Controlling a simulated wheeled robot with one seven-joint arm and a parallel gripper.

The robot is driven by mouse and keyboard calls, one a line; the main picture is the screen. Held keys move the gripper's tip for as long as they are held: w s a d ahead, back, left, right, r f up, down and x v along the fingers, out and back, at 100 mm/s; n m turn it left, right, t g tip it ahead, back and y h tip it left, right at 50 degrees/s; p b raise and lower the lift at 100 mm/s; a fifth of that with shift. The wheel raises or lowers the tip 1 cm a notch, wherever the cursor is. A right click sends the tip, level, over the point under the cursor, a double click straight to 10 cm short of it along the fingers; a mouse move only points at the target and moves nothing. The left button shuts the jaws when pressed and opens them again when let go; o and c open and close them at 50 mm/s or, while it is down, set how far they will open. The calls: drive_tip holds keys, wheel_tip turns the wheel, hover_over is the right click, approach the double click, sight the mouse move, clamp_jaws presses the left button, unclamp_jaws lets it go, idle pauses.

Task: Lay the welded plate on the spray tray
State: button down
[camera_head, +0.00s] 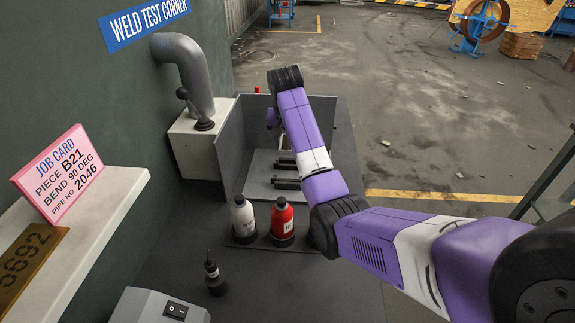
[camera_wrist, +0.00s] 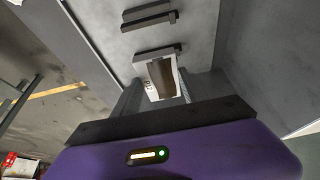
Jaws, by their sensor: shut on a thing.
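The welded plate (camera_wrist: 161,76) is a small pale piece with a brown strip along its middle and dark marks on one edge. It is between the fingers of my gripper (camera_wrist: 158,92), which is shut on it. The spray tray (camera_head: 231,150) is a grey, high-walled box. Its pale floor (camera_wrist: 112,42) shows in the wrist view with dark bars on it. The plate appears over the tray, close to the nearer bar; I cannot tell whether it touches. In the head view my arm hides the gripper and the plate.
A white bottle (camera_head: 243,218) and a red bottle (camera_head: 282,221) stand in front of the tray. A small dark bottle (camera_head: 214,277) stands nearer. A grey pipe (camera_head: 188,65) rises at the back left. A shelf with a pink job card (camera_head: 62,172) is at left.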

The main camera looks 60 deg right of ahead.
wheel_tip(320, 180, down, 11)
drive_tip(key=shift+r+p, duration=0.15)
drive_tip(key=shift+p, duration=0.35)
drive_tip(key=c, duration=0.6)
unclamp_jaws()
drive_tip(key=shift+f, duration=0.2)
drive_tip(key=shift+r, duration=0.1)
drive_tip(key=v, duration=1.2)
drive_tip(key=shift+s+a+b, duration=0.1)
drive_tip(key=shift+b, duration=0.3)
